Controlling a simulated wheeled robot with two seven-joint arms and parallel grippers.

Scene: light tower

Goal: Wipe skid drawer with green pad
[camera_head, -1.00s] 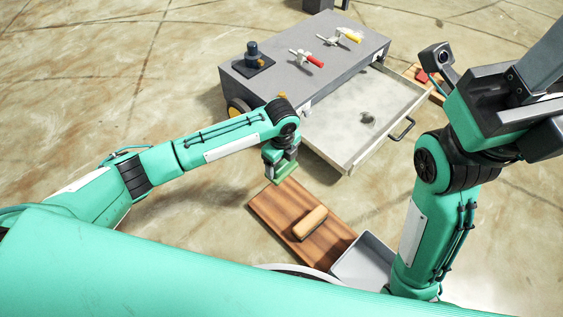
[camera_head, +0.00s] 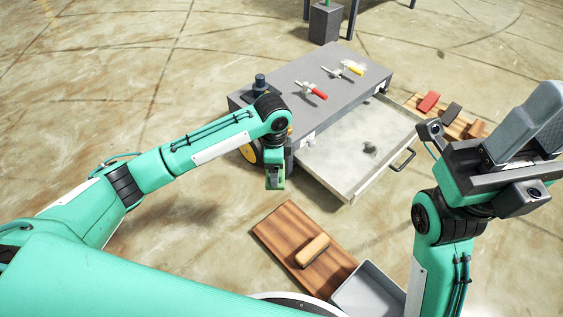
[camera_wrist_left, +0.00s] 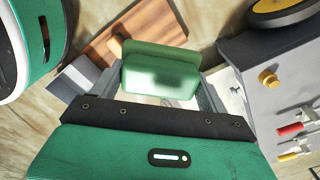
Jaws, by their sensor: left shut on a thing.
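The skid drawer (camera_head: 335,165) is pulled out from the grey skid (camera_head: 320,88), with a dark smudge (camera_head: 369,148) on its pale floor. My left gripper (camera_head: 275,182) is shut on the green pad, above the floor to the left of the drawer and apart from it. In the left wrist view the green pad (camera_wrist_left: 160,70) sits between the fingers, its broad face showing. My right gripper (camera_head: 525,135) is raised at the right; its fingers cannot be made out clearly.
A wooden board (camera_head: 285,235) with a tan-topped block (camera_head: 312,250) lies in front, beside a grey tray (camera_head: 368,290). Another board with red, dark and brown blocks (camera_head: 452,112) is right of the skid. Red and yellow clamp handles (camera_head: 319,93) stand on the skid top. Floor at left is clear.

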